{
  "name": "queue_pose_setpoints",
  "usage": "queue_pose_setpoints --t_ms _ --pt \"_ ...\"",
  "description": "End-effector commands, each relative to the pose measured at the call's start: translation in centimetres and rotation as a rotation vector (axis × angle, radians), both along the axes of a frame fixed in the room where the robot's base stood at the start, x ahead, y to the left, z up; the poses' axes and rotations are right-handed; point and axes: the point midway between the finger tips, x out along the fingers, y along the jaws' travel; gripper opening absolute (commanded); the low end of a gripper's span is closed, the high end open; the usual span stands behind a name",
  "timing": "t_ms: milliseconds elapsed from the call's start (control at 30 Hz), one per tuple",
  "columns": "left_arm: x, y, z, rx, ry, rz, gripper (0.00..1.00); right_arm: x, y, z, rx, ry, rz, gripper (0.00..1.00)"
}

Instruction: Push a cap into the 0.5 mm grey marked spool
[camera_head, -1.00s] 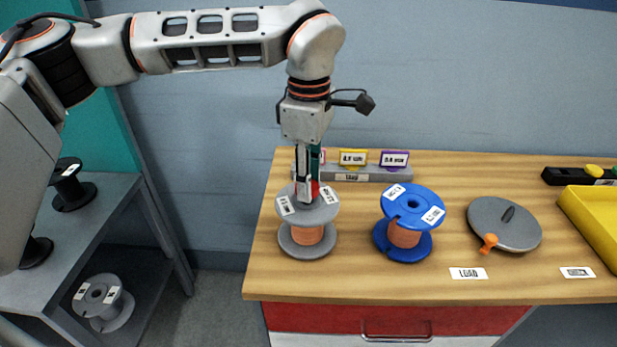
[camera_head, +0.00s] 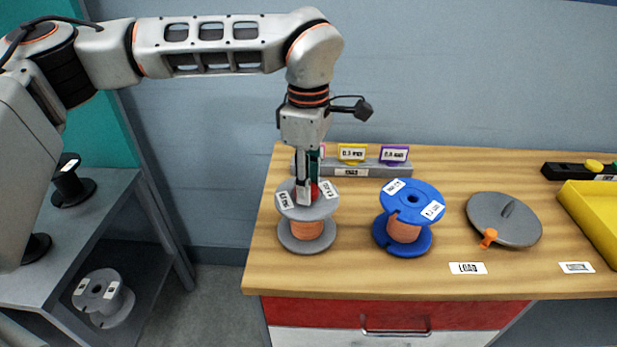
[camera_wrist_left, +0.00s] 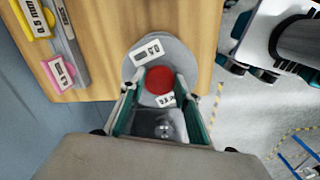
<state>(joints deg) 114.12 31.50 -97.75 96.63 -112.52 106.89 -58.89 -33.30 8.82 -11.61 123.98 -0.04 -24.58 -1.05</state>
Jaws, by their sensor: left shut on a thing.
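The grey spool (camera_head: 308,240) with orange winding stands upright at the bench's left end; its top labels are too small to read surely. My left gripper (camera_head: 305,194) points down over its hub, shut on a red cap (camera_head: 314,191). In the left wrist view, the cap (camera_wrist_left: 158,80) lies between the fingers (camera_wrist_left: 159,95), over the middle of the grey top flange (camera_wrist_left: 178,55). It looks level with or close to the flange; how deep it sits is hidden.
A blue spool (camera_head: 409,219) stands just right of the grey one. A grey disc with an orange knob (camera_head: 503,220) lies further right, before a yellow tray (camera_head: 590,226). A grey rack (camera_head: 376,172) with coloured tags is behind. A side shelf (camera_head: 92,215) holds more spools.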

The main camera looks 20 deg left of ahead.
Motion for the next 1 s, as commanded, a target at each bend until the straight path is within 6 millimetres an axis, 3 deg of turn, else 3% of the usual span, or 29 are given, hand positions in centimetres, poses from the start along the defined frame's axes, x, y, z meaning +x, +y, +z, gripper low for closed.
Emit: queue_pose_setpoints --t_ms 867,900,933,1000 --pt "-0.02 0.01 -0.61 0.001 0.002 -0.001 0.18 0.01 -0.04 0.00 0.000 0.000 -0.001 0.24" --pt "-0.02 0.01 -0.63 0.001 0.003 -0.001 0.42 0.00 -0.04 -0.01 0.000 0.000 -0.001 0.24" --pt "-0.03 0.01 -0.64 0.001 0.003 -0.001 0.50 0.00 -0.04 -0.01 0.000 0.000 -0.001 0.24" --pt "-0.02 0.01 -0.61 0.001 0.002 -0.001 0.51 0.00 -0.04 -0.01 0.000 0.000 -0.001 0.24"
